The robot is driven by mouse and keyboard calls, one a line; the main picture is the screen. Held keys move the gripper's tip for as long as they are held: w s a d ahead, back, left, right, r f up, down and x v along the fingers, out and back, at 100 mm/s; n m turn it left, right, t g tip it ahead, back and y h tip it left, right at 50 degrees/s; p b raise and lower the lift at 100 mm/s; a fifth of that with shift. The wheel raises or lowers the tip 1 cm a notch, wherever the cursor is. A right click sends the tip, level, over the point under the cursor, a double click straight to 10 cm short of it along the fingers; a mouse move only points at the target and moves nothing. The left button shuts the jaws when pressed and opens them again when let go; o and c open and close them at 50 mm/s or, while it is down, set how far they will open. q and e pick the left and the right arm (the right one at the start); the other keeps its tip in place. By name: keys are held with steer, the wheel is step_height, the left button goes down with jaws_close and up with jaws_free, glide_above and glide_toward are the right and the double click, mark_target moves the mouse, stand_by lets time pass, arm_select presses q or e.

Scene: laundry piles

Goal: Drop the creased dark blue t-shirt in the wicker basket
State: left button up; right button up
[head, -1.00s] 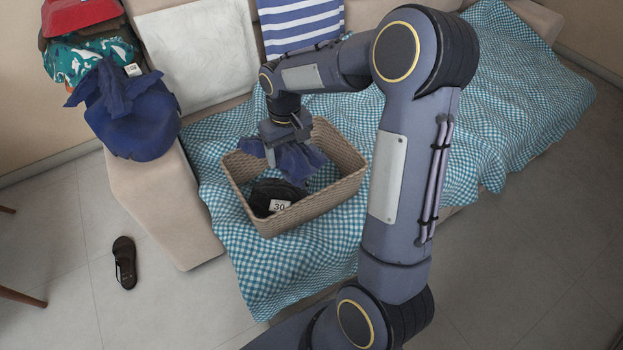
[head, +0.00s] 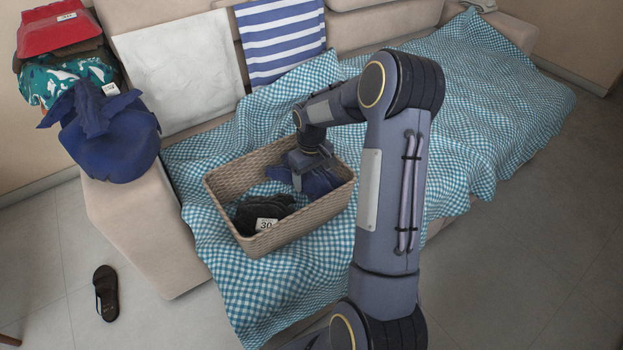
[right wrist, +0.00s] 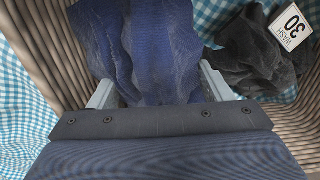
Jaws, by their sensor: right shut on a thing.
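The wicker basket (head: 293,228) stands on the checked cloth on the sofa. My right gripper (head: 299,182) is down inside its right part, shut on the creased dark blue t-shirt (head: 318,182). In the right wrist view the t-shirt (right wrist: 160,50) hangs between the two fingers (right wrist: 160,88), with the wicker wall (right wrist: 50,50) to the left. The lower part of the t-shirt is within the basket; whether it touches the bottom I cannot tell. My left gripper is not in view.
A black garment with a "30" tag (head: 258,213) lies in the basket's left part; it also shows in the right wrist view (right wrist: 255,60). A blue garment (head: 110,140) lies on the sofa arm, beside a pile with red and teal cloth. A dark shoe (head: 106,292) is on the floor.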

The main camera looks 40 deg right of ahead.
steer(key=shift+f, duration=0.1)
steer(key=shift+f+b, duration=0.3)
steer(key=shift+f, duration=0.3)
steer(key=o, duration=0.8)
steer(key=shift+c, duration=0.2)
